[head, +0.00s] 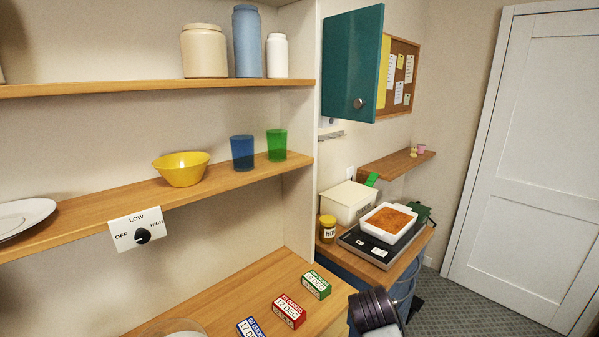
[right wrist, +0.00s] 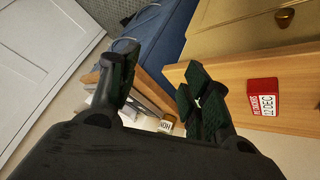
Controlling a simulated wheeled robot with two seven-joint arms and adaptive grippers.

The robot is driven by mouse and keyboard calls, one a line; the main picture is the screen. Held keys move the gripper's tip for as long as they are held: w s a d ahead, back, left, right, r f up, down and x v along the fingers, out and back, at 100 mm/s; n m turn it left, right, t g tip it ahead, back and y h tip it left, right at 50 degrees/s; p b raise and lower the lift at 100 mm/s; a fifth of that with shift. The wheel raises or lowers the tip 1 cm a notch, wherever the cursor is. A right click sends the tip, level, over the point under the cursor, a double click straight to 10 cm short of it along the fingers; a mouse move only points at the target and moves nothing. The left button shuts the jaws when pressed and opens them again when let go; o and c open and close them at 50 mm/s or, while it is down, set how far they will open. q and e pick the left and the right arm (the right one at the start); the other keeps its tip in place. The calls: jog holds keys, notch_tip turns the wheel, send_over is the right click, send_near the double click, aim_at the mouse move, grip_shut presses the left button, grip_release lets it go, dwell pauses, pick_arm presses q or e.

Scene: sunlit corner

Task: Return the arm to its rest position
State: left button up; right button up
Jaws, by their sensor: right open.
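My right gripper (right wrist: 160,85) shows in the right wrist view with its two dark fingers spread apart and nothing between them. It is close to the edge of the wooden worktop (right wrist: 220,78), and I cannot tell the exact gap. In the head view a dark, ribbed part of my right arm (head: 375,308) shows at the bottom, to the right of the worktop boxes; the gripper's fingers are not visible there. My left gripper is not in view.
A red date box (head: 289,311), a green one (head: 316,284) and a blue one (head: 250,328) lie on the lower worktop. A honey jar (head: 327,228) and a white dish (head: 387,221) on a dark scale stand beyond. A teal cabinet door (head: 350,62) hangs open above.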

jog(key=s+d+f+n+g+y, duration=0.15)
jog(key=s+f, duration=0.35)
jog(key=s, duration=0.6)
jog(key=s+d+f+n+g+y, duration=0.1)
jog(key=s+d+f+y, duration=0.1)
jog(key=s+f, duration=0.6)
jog(key=s+f+g, duration=0.1)
jog(key=s+f, duration=0.1)
jog(key=f, duration=1.3)
jog(key=s+f+g, duration=0.1)
jog(key=s+f, duration=0.2)
jog(key=f, duration=1.2)
jog(key=s+d+f, duration=0.1)
jog(key=s+f, duration=0.9)
jog(key=s, duration=0.1)
jog(key=s+d+f, duration=0.2)
jog(key=s+f, duration=0.8)
jog(key=s, duration=0.1)
jog(key=shift+s+d+f+n+g, duration=0.25)
jog(key=shift+d+f+n+g, duration=0.1)
jog(key=shift+g, duration=0.1)
